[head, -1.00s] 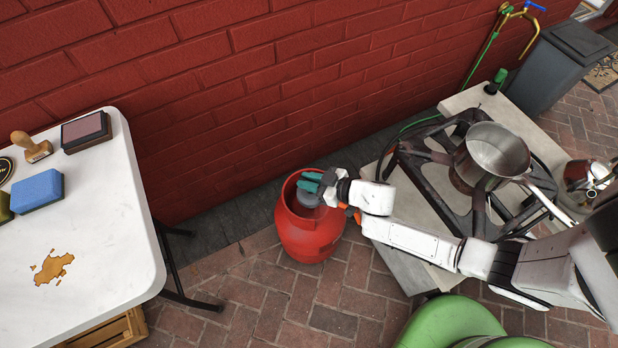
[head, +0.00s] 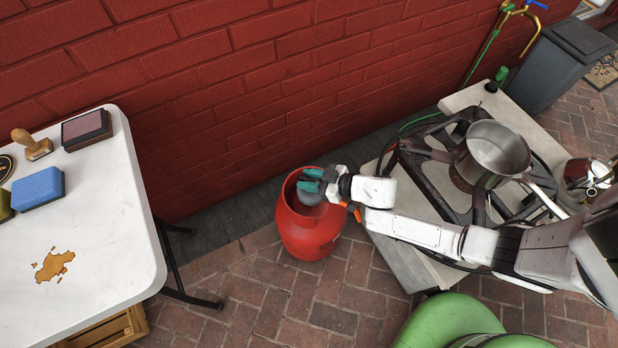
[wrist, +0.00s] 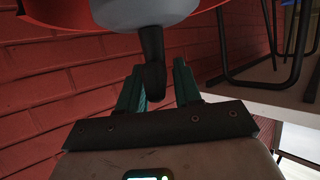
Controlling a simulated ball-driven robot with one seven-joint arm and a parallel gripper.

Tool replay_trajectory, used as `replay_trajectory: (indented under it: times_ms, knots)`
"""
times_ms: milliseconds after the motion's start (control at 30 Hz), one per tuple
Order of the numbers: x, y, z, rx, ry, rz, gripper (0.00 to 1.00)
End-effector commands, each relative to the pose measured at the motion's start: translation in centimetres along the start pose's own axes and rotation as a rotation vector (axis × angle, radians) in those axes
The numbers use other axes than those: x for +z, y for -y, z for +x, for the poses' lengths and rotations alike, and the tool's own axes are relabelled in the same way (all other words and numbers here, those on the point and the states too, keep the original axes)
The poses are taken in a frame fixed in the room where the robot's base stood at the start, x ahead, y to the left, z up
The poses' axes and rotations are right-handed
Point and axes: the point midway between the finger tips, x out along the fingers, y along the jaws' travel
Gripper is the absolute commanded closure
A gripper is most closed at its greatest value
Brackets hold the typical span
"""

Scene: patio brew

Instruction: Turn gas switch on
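A red gas tank (head: 308,232) stands on the brick floor against the wall. In the wrist view its red rim (wrist: 75,22) shows at the top. A grey regulator (head: 309,194) sits in the tank's top; it also shows in the wrist view (wrist: 145,10). A dark lever (wrist: 153,62), seemingly the gas switch, sticks out from the regulator. My gripper (head: 312,181) is at the tank's top opening. In the wrist view its two teal fingers (wrist: 158,85) are apart, with the lever's end between them. I cannot see clear contact on both sides.
A stove (head: 440,170) on a pale table holds a metal pot (head: 492,155) right of the tank. A white table (head: 110,220) with a blue sponge (head: 38,190) and a brown spill stands at left. A green chair (head: 440,325) is at the front.

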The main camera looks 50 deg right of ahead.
Motion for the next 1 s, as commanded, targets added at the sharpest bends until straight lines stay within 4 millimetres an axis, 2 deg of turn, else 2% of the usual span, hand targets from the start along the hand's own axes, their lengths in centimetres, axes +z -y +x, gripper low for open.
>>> replay_trajectory:
  times_ms: [367, 467, 800, 1000]
  knots:
    - [-0.2, -0.1, -0.5, 0.001, -0.002, -0.001, 0.6]
    - [-0.2, -0.1, -1.6, 0.001, -0.002, -0.001, 0.6]
    - [-0.1, -0.1, -8.0, 0.002, 0.0, 0.0, 0.6]
    - [-0.1, -0.1, -10.3, 0.0, -0.001, -0.001, 0.6]
